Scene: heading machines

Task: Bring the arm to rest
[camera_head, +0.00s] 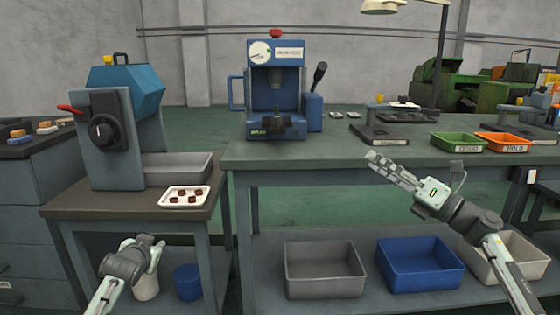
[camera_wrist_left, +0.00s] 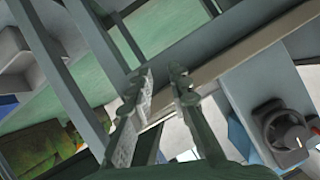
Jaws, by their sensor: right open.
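My left gripper (camera_head: 152,246) is low at the left, in front of the small machine stand, and is seen partly from behind. In the left wrist view its two fingers (camera_wrist_left: 160,73) stand apart with nothing between them. My right gripper (camera_head: 388,168) is in front of the long green workbench (camera_head: 340,152), its fingers pointing up and to the left. It is open and I see nothing held in it. Both arms are raised off the surfaces, as far as I can tell.
A blue and grey machine (camera_head: 105,120) with a black dial stands at left, beside a white tray (camera_head: 186,197) of small dark pieces. A blue press (camera_head: 275,90) stands on the bench. A green tray (camera_head: 457,149) and orange tray (camera_head: 503,150) lie right. Bins, including a blue one (camera_head: 420,285), fill the lower shelf.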

